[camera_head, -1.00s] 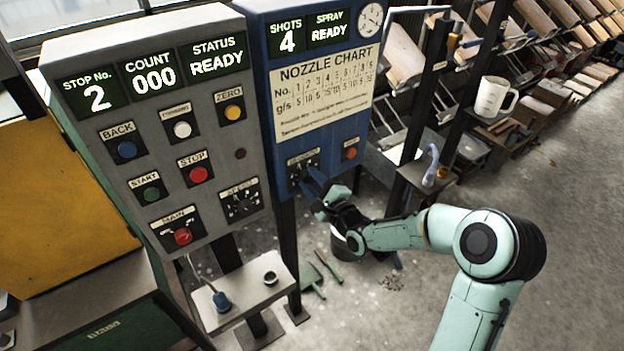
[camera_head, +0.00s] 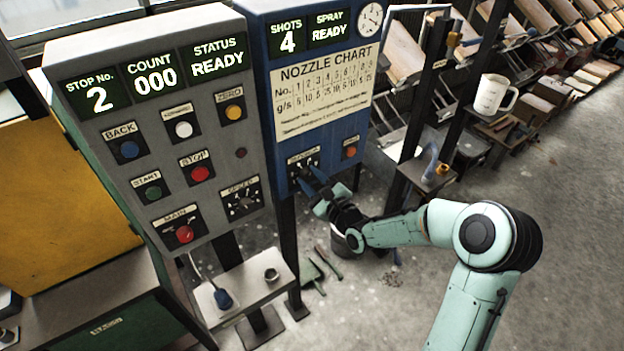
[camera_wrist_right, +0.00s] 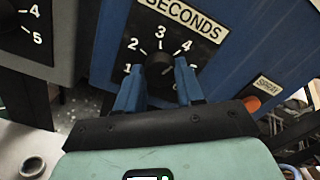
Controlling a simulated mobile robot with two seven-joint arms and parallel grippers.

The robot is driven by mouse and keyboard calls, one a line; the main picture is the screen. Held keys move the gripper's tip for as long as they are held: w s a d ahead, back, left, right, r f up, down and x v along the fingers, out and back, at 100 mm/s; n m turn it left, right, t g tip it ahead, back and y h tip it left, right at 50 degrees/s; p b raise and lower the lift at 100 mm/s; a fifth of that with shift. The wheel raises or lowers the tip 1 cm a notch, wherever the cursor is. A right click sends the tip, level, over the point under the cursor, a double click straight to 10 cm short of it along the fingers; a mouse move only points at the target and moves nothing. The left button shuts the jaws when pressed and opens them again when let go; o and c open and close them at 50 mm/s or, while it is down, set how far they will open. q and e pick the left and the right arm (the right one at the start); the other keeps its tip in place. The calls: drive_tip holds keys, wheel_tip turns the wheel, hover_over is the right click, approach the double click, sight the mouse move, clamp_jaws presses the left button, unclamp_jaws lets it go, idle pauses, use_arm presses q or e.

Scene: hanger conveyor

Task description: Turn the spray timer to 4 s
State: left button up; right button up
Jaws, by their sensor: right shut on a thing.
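The spray timer is a black dial plate marked SECONDS on the blue cabinet (camera_head: 262,110), with white numbers around a black knob (camera_wrist_right: 158,66). In the right wrist view the 3 is at the top, the 4 at its upper right, the 2 and 1 on the left. My right gripper (camera_wrist_right: 160,85) has its blue fingers on either side of the knob, shut on it. It also shows at the cabinet's lower front in the head view (camera_head: 314,180). I cannot tell clearly which number the knob's pointer faces. My left gripper is not in view.
An orange SPRAY button (camera_head: 350,151) sits right of the timer. The grey panel (camera_head: 215,155) with its SPEED dial (camera_head: 241,201) stands close on the left. The display reads SHOTS 4, SPRAY READY. A shelf with a white mug (camera_head: 490,95) stands to the right.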

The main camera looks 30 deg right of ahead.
drive_tip(key=o, duration=1)
drive_tip(key=shift+o, duration=0.2)
drive_tip(key=shift+s, duration=0.2)
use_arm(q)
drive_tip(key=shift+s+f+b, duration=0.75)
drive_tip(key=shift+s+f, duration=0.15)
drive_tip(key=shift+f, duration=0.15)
use_arm(e)
drive_tip(key=s+d, duration=0.1)
drive_tip(key=s, duration=1.2)
